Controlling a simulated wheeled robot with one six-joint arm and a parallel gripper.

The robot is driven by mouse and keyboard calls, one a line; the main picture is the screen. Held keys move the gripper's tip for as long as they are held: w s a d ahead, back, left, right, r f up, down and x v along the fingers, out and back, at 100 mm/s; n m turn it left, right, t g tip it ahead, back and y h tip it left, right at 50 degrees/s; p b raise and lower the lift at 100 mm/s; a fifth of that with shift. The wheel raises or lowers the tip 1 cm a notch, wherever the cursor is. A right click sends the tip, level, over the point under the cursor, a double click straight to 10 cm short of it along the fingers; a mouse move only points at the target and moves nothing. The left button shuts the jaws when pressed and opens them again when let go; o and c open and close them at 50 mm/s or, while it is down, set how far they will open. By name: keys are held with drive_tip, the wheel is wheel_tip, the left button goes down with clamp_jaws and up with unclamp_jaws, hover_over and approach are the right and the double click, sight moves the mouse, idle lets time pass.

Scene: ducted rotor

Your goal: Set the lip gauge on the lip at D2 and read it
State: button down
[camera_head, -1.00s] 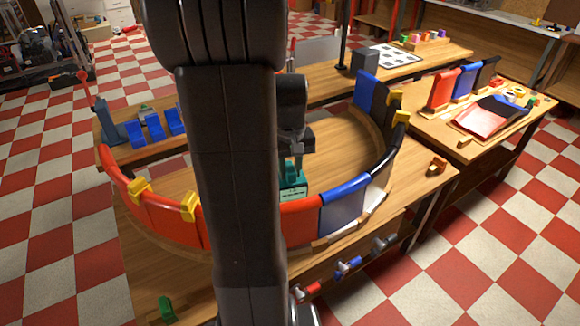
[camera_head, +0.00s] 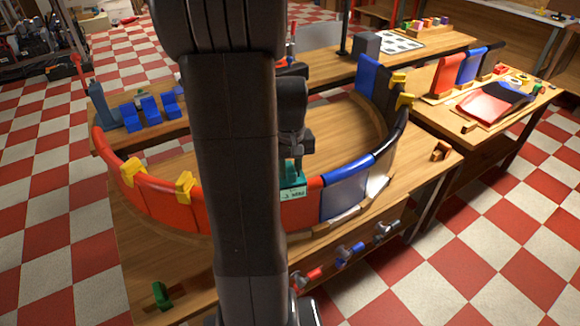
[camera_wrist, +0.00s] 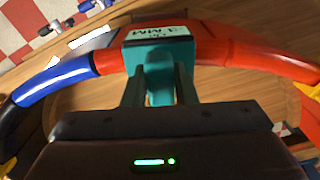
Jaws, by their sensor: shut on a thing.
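The lip gauge is a teal block with a pale printed label (camera_head: 292,193); the label shows "MM" in the wrist view (camera_wrist: 158,33), with the rest hard to read. My gripper (camera_wrist: 160,85) is shut on the gauge's teal stem. The gauge is over or on the red lip (camera_wrist: 240,47), close to the joint with the blue lip section (camera_wrist: 55,80). I cannot tell whether it touches the lip. The curved duct wall also shows in the head view, with a blue section (camera_head: 347,172) right of the gauge. I see no readable D2 mark.
A wooden block (camera_head: 441,152) and a green piece (camera_head: 161,295) lie on the table. My arm hides the middle of the head view.

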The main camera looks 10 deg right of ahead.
drive_tip(key=shift+f, duration=0.35)
idle(0.6)
drive_tip(key=c, duration=1.1)
unclamp_jaws()
drive_tip(key=shift+r, duration=0.1)
wheel_tip(320, 180, up, 14)
drive_tip(key=shift+f+b, duration=0.15)
drive_tip(key=shift+b, duration=0.2)
drive_tip(key=shift+f, duration=0.15)
wheel_tip(320, 180, down, 14)
drive_tip(key=shift+r, duration=0.15)
drive_tip(key=shift+r+p, duration=0.25)
drive_tip(key=shift+p, duration=0.05)
drive_tip(key=shift+f, duration=0.1)
